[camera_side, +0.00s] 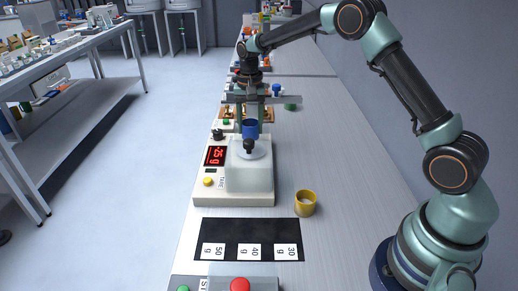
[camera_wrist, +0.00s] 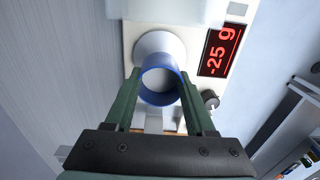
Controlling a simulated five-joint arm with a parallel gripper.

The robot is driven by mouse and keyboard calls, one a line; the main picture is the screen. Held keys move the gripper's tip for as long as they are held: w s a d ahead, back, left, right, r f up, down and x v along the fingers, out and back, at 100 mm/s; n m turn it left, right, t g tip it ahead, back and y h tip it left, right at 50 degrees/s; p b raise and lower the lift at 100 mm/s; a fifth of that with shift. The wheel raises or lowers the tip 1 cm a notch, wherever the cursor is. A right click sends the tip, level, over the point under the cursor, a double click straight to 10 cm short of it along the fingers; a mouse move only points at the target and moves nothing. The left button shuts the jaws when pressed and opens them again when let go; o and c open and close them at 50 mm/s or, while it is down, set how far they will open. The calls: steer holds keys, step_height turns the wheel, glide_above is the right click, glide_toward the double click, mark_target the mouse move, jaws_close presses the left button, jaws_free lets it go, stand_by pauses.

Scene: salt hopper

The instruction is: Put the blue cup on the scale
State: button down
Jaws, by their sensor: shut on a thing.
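The blue cup (camera_side: 250,129) is between the fingers of my gripper (camera_side: 250,121), which is shut on it. In the wrist view the cup (camera_wrist: 160,98) shows its open mouth, with a finger of my gripper (camera_wrist: 160,80) on each side. The scale (camera_side: 206,190) has a round white pan (camera_wrist: 152,41) and a red display (camera_wrist: 219,50) reading -25 g. The cup overlaps the near edge of the pan in the wrist view. I cannot tell whether its base touches anything.
A black spout (camera_side: 248,147) on the clear hopper body (camera_side: 248,175) stands just in front of the cup. A yellow cup (camera_side: 305,204) stands to the right. A black mat (camera_side: 225,228) with weight cards and a red button (camera_side: 240,285) lie at the front. The right of the bench is mostly clear.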

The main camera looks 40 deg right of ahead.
steer(key=shift+f, duration=2.1)
steer(key=shift+f, duration=0.1)
steer(key=shift+c, duration=1.2)
jaws_free()
